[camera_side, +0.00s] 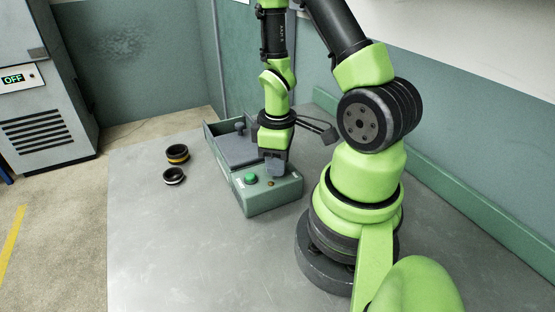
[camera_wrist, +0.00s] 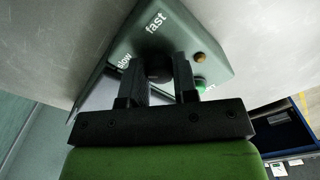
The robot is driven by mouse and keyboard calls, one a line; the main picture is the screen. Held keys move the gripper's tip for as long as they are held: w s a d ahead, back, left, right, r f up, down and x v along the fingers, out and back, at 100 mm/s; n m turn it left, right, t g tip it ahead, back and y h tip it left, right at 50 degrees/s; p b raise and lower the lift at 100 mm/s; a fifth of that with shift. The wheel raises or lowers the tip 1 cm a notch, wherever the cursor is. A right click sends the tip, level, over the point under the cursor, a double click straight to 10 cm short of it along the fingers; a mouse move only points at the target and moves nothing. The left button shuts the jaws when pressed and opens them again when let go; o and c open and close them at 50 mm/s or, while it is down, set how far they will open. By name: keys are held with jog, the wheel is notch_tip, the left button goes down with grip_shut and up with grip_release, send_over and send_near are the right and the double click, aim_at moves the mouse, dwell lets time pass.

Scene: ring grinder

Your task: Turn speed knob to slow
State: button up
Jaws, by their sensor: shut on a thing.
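The speed knob (camera_wrist: 158,72) is a dark round knob on the control face of the green grinder (camera_side: 272,201). My gripper (camera_wrist: 156,64) is shut on the knob, one finger on each side of it; it also shows in the side view (camera_side: 276,166), pointing down over the grinder's front part. White words "slow" (camera_wrist: 124,61) and "fast" (camera_wrist: 156,23) are printed on the face near the knob. The knob's pointer cannot be made out, and the fingers hide the knob in the side view.
A green button (camera_side: 251,179) and a small amber light (camera_side: 271,184) sit beside my gripper on the grinder. Two dark rings, one with an orange band (camera_side: 177,153) and one with a pale band (camera_side: 174,175), lie to the left. The grey table (camera_side: 165,250) is clear in front.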

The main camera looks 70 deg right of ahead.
jog(key=shift+w, duration=0.1)
dwell(0.3)
jog(key=o, duration=0.9)
jog(key=shift+o, duration=0.2)
notch_tip(320, 180, up, 10)
dwell(0.3)
